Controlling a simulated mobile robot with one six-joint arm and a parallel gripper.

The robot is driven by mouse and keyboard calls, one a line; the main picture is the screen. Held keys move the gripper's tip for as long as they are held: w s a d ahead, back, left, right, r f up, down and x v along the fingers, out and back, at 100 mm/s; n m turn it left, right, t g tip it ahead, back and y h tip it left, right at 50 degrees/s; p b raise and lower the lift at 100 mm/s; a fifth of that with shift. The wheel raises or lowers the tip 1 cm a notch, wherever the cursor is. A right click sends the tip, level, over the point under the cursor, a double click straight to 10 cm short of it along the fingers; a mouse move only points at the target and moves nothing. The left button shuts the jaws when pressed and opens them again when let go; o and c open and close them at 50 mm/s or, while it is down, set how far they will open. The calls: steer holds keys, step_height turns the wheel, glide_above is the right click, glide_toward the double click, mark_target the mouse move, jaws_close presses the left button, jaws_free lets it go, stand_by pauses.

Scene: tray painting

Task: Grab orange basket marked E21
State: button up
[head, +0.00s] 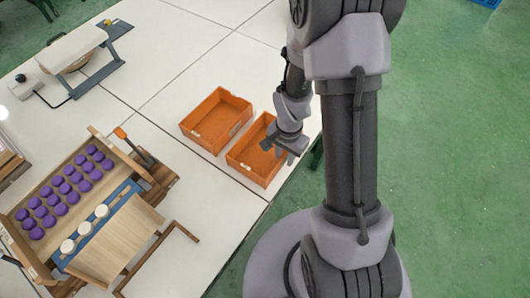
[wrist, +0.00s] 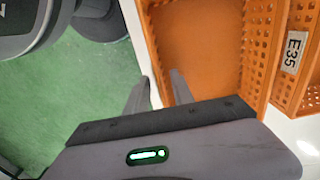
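Two orange baskets sit side by side on the white table in the head view. The near right basket (head: 243,158) has my gripper (head: 289,150) over its right side. The left basket (head: 203,122) is apart from my gripper. In the wrist view the near basket (wrist: 200,40) fills the upper middle. My gripper's fingers (wrist: 161,80) are spread, on either side of its left wall in the picture; whether they touch it I cannot tell. The other basket (wrist: 312,60), at the right edge, carries a label (wrist: 292,52) reading E35. I cannot read E21 anywhere.
A wooden tray (head: 22,235) with several purple pieces and white round pieces stands at the left. A wooden-topped device (head: 75,50) is at the back left. Table behind the baskets is clear. Green floor (head: 460,150) lies beyond the table's right edge.

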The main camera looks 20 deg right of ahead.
steer(key=shift+f, duration=0.65)
steer(key=shift+r, duration=0.15)
steer(key=shift+c, duration=0.4)
jaws_close()
stand_by(0.3)
